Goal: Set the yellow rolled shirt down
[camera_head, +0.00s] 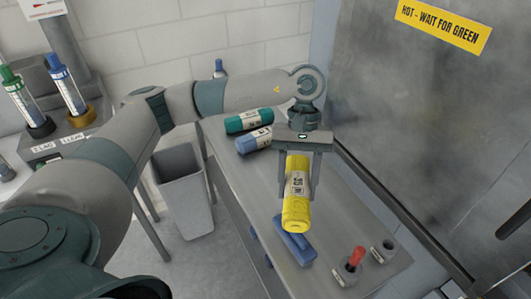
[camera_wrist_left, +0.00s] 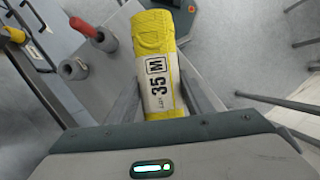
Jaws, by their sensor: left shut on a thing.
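The yellow rolled shirt (camera_head: 296,206) has a white band with dark print. My left gripper (camera_head: 298,190) is shut on it, one finger on each side, in the head view. The roll hangs over the grey bench (camera_head: 345,209), its lower end in front of a blue object. I cannot tell whether it touches anything below. In the left wrist view the shirt (camera_wrist_left: 158,65) lies between the two fingers (camera_wrist_left: 160,100), its band reading "35 M". My right gripper is not clearly in view.
A teal roll (camera_head: 248,121) and a blue roll (camera_head: 254,140) lie at the bench's far end. A blue block (camera_head: 296,246) lies below the shirt. A red-handled tool (camera_head: 355,259) and a grey holder (camera_head: 384,251) stand at the near right. A grey bin (camera_head: 184,190) stands left.

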